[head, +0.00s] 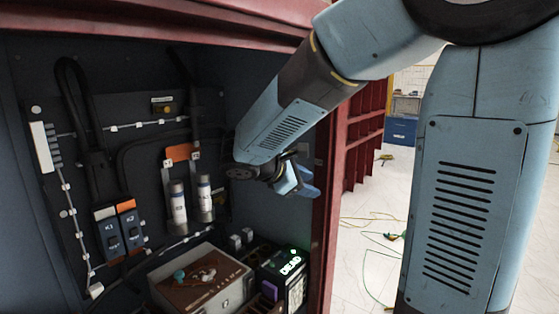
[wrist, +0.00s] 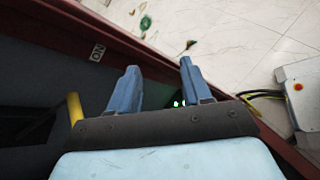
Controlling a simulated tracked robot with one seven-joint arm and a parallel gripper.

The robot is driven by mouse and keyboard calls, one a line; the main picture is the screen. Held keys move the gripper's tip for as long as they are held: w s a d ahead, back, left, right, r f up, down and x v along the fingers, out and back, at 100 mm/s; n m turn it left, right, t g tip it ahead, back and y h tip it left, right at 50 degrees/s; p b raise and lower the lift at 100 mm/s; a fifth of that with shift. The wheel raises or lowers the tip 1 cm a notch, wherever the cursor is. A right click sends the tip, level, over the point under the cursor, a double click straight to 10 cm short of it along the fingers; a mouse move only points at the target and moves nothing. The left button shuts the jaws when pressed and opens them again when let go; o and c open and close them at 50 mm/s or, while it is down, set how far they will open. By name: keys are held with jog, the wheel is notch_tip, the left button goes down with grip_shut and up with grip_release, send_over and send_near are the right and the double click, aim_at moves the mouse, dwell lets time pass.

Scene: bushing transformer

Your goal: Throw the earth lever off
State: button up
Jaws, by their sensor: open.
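My gripper (head: 302,183) is inside the right part of the open cabinet, near its red door frame. In the wrist view its two blue fingers (wrist: 160,68) are apart with nothing between them. A yellow bar (wrist: 75,107), which looks like the earth lever, stands just left of the fingers, apart from them and partly hidden by the gripper body. A small "ON" label (wrist: 97,52) is on the dark panel above it. In the head view my arm hides this area, and I cannot make out the lever there.
A grey box (head: 205,290) with small parts on top and a black unit with a lit "DEAD" display (head: 290,262) stand on the cabinet floor. Blue K1 and K2 modules (head: 122,230) and two cylindrical fuses (head: 190,200) are on the back panel. The red frame (head: 330,190) is close to my gripper.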

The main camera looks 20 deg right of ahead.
jog(key=w+a+r+n+t+h, duration=0.1)
jog(key=w+a+n+t+h, duration=0.2)
jog(key=w+a+n+t, duration=0.65)
jog(key=w+d+m+g, duration=0.1)
jog(key=w+d, duration=0.3)
jog(key=w+d+m+g, duration=0.1)
jog(key=w+d+g, duration=0.1)
jog(key=w+d, duration=0.2)
jog(key=shift+w+d, duration=0.2)
jog(key=shift+w, duration=0.05)
jog(key=shift+c, duration=0.4)
grip_shut()
